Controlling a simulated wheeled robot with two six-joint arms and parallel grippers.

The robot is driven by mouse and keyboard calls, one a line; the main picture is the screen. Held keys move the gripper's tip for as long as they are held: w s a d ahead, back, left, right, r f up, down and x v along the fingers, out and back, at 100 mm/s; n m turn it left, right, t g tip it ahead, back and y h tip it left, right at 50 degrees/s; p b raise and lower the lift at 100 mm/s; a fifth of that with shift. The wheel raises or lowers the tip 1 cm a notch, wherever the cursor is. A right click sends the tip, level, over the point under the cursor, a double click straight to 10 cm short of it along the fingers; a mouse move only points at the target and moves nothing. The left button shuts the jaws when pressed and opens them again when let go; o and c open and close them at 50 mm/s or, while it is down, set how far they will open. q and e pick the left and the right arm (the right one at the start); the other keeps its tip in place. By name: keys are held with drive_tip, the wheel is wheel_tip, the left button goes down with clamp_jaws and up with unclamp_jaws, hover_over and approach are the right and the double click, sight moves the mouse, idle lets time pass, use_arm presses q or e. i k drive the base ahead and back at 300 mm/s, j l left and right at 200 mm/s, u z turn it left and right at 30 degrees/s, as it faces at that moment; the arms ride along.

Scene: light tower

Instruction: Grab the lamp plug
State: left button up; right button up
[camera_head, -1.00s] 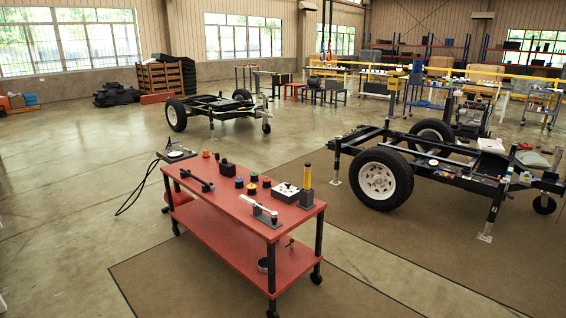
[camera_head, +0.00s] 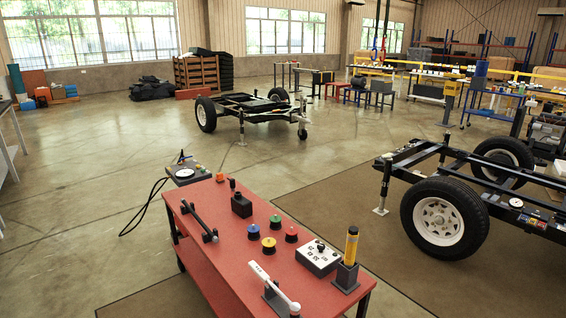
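I cannot make out a lamp plug for certain in the head view. A red cart (camera_head: 222,238) stands at lower centre with small electrical-looking parts on it. A dark device with a pale dial (camera_head: 187,173) is at its far left end, and a black cable (camera_head: 142,208) loops down beside it towards the floor. A small black box (camera_head: 241,205) stands on the cart top. A white box with dark knobs (camera_head: 319,258) and a yellow cylinder in a black stand (camera_head: 351,250) are at the right. Neither of my grippers is in view.
A black trailer frame (camera_head: 462,180) with a large wheel (camera_head: 440,220) stands at right on a brown mat. Another trailer frame (camera_head: 250,105) stands farther back. Workbenches line the back right.

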sight(232, 183)
drive_tip(key=i+l+u, duration=0.15)
drive_tip(key=i+l, duration=0.15)
drive_tip(key=i+l+u, duration=0.15)
drive_tip(key=i+l, duration=0.15)
drive_tip(key=l, duration=0.3)
drive_tip(key=i+l+u, duration=0.1)
drive_tip(key=i+l, duration=0.15)
drive_tip(key=l, duration=0.2)
drive_tip(key=i+l+u, duration=0.15)
drive_tip(key=l, duration=0.35)
drive_tip(key=i+l+u, duration=0.15)
drive_tip(key=i+l, duration=0.15)
drive_tip(key=l, duration=0.25)
drive_tip(key=i+l+u, duration=0.15)
drive_tip(key=l, duration=0.4)
drive_tip(key=i+l+u, duration=0.15)
drive_tip(key=l, duration=0.45)
drive_tip(key=i+l+u, duration=0.1)
drive_tip(key=l, duration=0.5)
drive_tip(key=i, duration=0.1)
